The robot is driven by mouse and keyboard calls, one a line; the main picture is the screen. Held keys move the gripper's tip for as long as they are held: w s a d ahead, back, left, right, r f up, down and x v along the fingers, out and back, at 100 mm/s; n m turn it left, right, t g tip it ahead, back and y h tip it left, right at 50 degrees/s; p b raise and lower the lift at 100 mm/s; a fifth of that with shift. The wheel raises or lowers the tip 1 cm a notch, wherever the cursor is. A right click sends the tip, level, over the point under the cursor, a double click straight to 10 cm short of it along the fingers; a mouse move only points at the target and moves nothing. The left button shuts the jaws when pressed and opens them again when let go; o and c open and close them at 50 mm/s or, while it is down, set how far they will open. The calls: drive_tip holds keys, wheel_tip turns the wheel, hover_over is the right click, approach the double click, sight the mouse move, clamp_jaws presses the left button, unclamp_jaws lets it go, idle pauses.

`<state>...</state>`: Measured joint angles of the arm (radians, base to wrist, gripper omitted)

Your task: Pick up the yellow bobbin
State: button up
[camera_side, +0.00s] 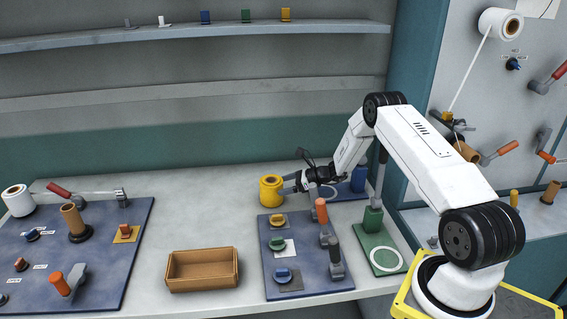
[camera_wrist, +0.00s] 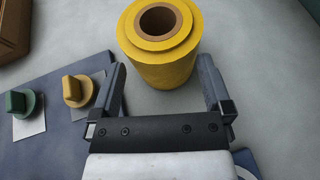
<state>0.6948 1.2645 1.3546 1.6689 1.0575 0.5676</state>
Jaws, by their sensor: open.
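The yellow bobbin (camera_side: 270,190) stands upright on the grey table, just behind the blue knob panel. In the wrist view the yellow bobbin (camera_wrist: 160,50) shows a brown core at its top and lies ahead of the fingers. My gripper (camera_side: 290,183) is open at the bobbin's right side. In the wrist view my gripper (camera_wrist: 162,75) has one finger on each side of the bobbin's near part, with gaps between fingers and bobbin. Nothing is held.
An open brown box (camera_side: 202,270) sits at the front. Another blue board (camera_side: 110,268) is at left. The table left of the bobbin is clear.

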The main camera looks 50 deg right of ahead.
sight(271, 186)
drive_tip(key=shift+x, duration=2.7)
drive_tip(key=shift+w+r, duration=0.1)
drive_tip(key=shift+r, duration=0.05)
drive_tip(key=c, duration=1.1)
drive_tip(key=shift+r, duration=0.2)
drive_tip(key=shift+r, duration=4.85)
